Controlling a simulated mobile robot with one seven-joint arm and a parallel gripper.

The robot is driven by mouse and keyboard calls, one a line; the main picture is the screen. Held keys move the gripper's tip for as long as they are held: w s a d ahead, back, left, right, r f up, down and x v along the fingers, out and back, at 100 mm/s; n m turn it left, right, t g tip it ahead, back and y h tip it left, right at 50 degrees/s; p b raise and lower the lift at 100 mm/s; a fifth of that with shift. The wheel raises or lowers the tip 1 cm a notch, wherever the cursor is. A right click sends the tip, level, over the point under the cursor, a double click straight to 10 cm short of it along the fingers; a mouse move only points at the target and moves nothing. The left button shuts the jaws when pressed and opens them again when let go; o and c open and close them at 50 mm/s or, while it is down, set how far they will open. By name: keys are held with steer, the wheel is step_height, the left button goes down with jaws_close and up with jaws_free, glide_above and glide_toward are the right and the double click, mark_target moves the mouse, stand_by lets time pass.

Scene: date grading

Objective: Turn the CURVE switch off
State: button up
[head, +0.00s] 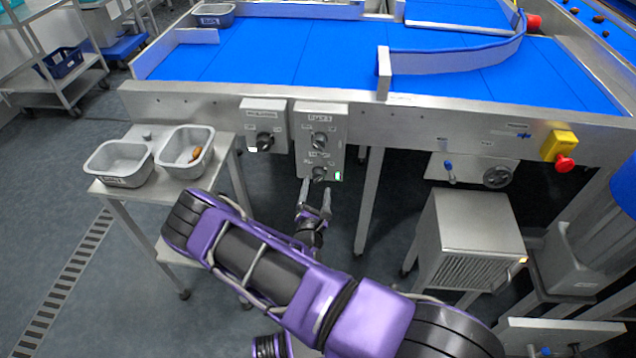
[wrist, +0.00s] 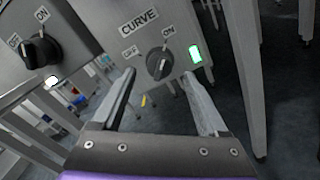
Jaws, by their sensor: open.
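The CURVE switch is a black rotary knob (wrist: 158,63) on a grey metal box, with OFF at its left and ON at its upper right. Its grip seems turned toward ON, and the green lamp (wrist: 195,53) beside it is lit. In the head view it is the lower knob (head: 319,173) on the right-hand control box (head: 336,119). My gripper (head: 316,188) is open and empty just in front of and below this knob. In the wrist view my gripper (wrist: 159,76) has a finger on either side of the knob; I cannot tell whether they touch it.
Another knob (head: 319,141) sits above on the same box. A neighbouring box with its own knob (head: 265,140) and a white lamp is close at the left. The blue conveyor (head: 300,62) runs above. A small table with grey tubs (head: 118,178) stands left, a metal cabinet (head: 468,225) right.

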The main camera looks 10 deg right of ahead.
mark_target(318, 180)
steer(key=shift+x, duration=1.85)
jaws_close()
